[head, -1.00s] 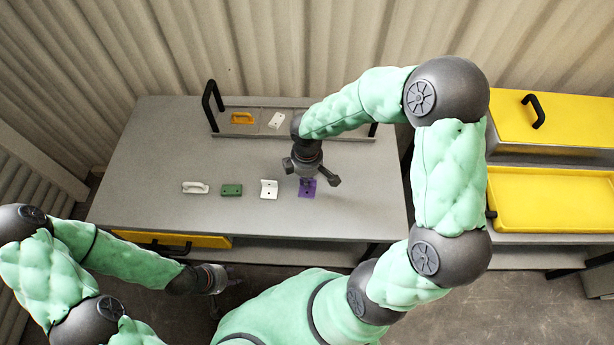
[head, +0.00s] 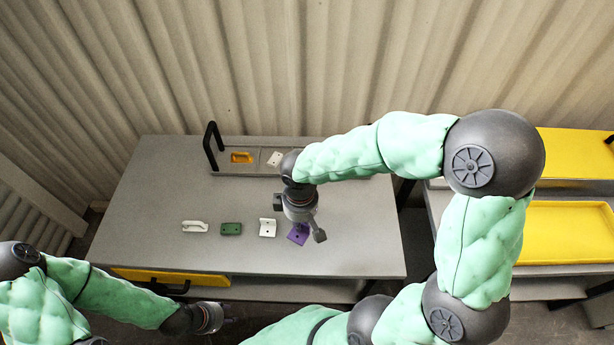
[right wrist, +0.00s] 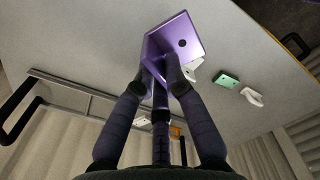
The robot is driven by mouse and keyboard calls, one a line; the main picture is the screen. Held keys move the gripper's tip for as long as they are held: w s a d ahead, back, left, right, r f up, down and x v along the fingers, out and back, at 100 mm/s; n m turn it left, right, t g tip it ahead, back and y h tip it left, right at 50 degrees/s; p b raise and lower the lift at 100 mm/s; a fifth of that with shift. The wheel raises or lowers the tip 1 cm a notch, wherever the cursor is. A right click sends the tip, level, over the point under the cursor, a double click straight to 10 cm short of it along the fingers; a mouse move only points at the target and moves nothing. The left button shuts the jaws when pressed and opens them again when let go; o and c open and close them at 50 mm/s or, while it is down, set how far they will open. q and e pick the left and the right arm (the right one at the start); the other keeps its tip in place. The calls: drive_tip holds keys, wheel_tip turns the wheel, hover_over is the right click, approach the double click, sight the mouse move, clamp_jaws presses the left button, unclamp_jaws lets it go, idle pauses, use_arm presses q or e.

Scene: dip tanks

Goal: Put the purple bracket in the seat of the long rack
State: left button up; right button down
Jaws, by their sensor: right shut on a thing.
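The purple bracket (head: 298,234) is an L-shaped piece with a hole. My right gripper (head: 302,222) is shut on it above the table, and the bracket looks tilted in the head view. In the right wrist view the bracket (right wrist: 178,40) sits between the fingertips (right wrist: 162,75). The long rack (head: 228,170) is a grey tray with black end handles at the back of the table. It holds an orange piece (head: 241,158) and a white bracket (head: 275,159). My arm hides its right part. My left gripper (head: 222,318) is low in front of the table; its fingers are unclear.
A white handle (head: 195,226), a green block (head: 231,229) and another white bracket (head: 267,227) lie in a row left of the purple bracket. A yellow drawer (head: 172,276) is at the table front. A yellow tray (head: 565,232) stands on the right.

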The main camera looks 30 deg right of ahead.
drive_tip(key=w+d+m+b, duration=0.1)
drive_tip(key=w+d+m, duration=1)
drive_tip(key=w+m, duration=0.15)
drive_tip(key=w+d+f+b, duration=0.1)
drive_tip(key=w+d+f, duration=0.1)
drive_tip(key=w+f, duration=0.1)
drive_tip(key=w+d+f+b, duration=0.1)
drive_tip(key=w+d+f, duration=0.2)
drive_tip(key=w, duration=0.2)
drive_tip(key=w+d+f, duration=0.2)
drive_tip(key=w+f, duration=0.1)
drive_tip(key=w, duration=0.1)
drive_tip(key=shift+d+b, duration=0.35)
drive_tip(key=shift+b, duration=0.05)
drive_tip(key=shift+w+d+f, duration=0.1)
drive_tip(key=shift+f, duration=0.25)
drive_tip(key=shift+w+f+b, duration=0.1)
drive_tip(key=shift+f+b, duration=0.55)
drive_tip(key=shift+f, duration=0.9)
drive_tip(key=shift+f, duration=0.2)
drive_tip(key=c, duration=1.3)
unclamp_jaws()
